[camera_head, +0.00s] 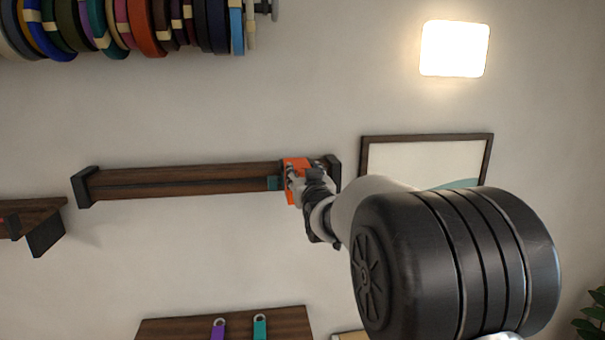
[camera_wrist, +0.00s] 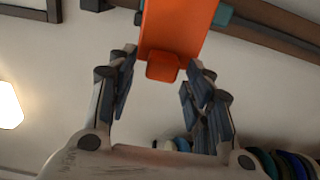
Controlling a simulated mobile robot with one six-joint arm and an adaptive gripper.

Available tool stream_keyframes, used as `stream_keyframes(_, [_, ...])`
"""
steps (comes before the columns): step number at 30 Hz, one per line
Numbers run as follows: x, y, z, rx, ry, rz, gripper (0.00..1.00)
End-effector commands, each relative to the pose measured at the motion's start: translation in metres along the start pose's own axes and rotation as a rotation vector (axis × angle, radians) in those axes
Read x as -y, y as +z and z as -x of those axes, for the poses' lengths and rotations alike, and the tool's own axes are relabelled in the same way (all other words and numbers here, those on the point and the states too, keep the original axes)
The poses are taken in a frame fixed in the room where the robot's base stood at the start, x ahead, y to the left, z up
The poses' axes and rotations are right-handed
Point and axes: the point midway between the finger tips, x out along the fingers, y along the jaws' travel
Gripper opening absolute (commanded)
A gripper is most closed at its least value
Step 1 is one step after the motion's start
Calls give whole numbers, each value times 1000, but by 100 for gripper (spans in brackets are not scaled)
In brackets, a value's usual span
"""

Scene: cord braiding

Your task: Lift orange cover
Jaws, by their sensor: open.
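The orange cover (camera_head: 293,167) sits near the right end of a long dark wooden rail on the wall. In the wrist view the orange cover (camera_wrist: 172,28) is a flat panel with a small tab at its lower end. My gripper (camera_wrist: 165,75) is open, with one finger on each side of the tab and gaps between. In the head view my gripper (camera_head: 300,182) is at the cover and hides part of it. A teal piece (camera_head: 274,183) shows just left of the cover.
The wooden rail (camera_head: 190,181) has dark end brackets. Rolls of coloured cord (camera_head: 150,28) hang above. A framed picture (camera_head: 430,160) is to the right. A wooden board with purple (camera_head: 218,328) and teal (camera_head: 260,327) tags is below. A shelf (camera_head: 35,222) is at left.

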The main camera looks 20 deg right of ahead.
Motion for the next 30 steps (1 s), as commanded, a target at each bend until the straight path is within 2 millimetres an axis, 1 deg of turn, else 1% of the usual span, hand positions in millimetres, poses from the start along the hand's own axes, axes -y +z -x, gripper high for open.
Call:
stream_keyframes(1, [0, 0, 0, 0, 0, 0, 47])
stream_keyframes(2, [0, 0, 0, 0, 0, 0, 45])
stream_keyframes(22, [0, 0, 0, 0, 0, 0, 0])
stream_keyframes(30, [0, 0, 0, 0, 0, 0, 0])
